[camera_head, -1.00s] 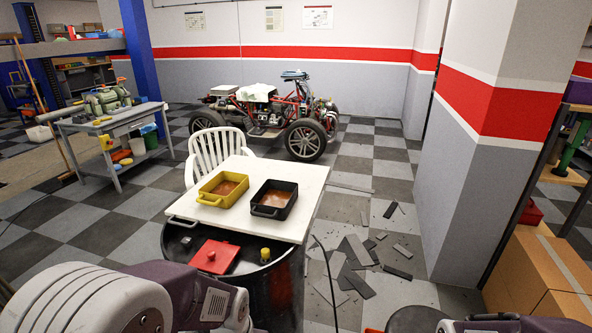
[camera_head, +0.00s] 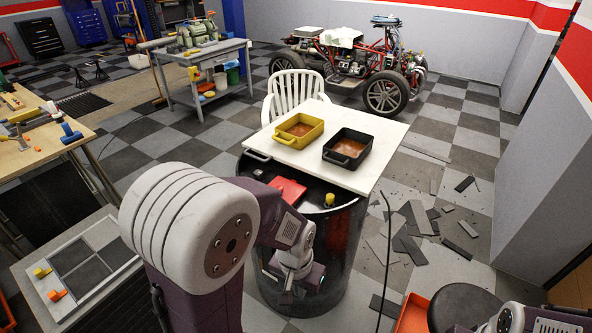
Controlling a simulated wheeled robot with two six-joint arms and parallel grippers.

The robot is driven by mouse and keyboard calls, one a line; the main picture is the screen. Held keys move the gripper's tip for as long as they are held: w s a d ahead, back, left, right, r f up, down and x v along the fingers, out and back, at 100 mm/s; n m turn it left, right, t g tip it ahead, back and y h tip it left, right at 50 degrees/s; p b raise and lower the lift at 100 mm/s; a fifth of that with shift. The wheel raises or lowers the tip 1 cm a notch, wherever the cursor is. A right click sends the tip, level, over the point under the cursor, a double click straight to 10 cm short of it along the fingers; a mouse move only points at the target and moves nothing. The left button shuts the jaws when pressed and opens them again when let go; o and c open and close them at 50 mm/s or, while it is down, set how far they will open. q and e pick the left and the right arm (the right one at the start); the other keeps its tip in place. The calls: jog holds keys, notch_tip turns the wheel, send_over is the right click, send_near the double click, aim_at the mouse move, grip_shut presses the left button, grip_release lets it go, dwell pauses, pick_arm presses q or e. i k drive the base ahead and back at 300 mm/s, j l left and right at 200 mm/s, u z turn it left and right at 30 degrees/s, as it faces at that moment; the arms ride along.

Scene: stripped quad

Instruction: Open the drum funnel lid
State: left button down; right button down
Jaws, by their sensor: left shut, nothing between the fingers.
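The black drum (camera_head: 338,235) stands in the middle of the camera_head view. Its red funnel lid (camera_head: 289,189) lies flat and looks closed on the drum's top, its left part hidden behind my left arm. A yellow cap (camera_head: 330,199) stands on the drum top to the right of the lid. My left gripper (camera_head: 287,297) is low in front of the drum, below the lid and apart from it. It points down, is shut and holds nothing; its fingertips are small and dark here. Only part of my right arm shows at the bottom right corner; its gripper is out of view.
A white board (camera_head: 375,180) covers the drum's back part and carries a yellow tray (camera_head: 299,131) and a black tray (camera_head: 347,149). A white chair (camera_head: 291,91) stands behind. Dark scraps (camera_head: 408,240) lie on the floor at right. A black stool (camera_head: 465,306) stands at front right.

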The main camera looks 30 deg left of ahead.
aim_at(291, 191)
jog(key=i+j+u, duration=0.15)
jog(key=u, duration=0.25)
jog(key=i+j+u, duration=0.2)
jog(key=u, duration=0.25)
jog(key=i+u, duration=0.25)
jog(key=u, duration=0.15)
jog(key=i+u, duration=0.2)
jog(key=u, duration=0.2)
jog(key=i+u, duration=0.25)
jog(key=u, duration=0.2)
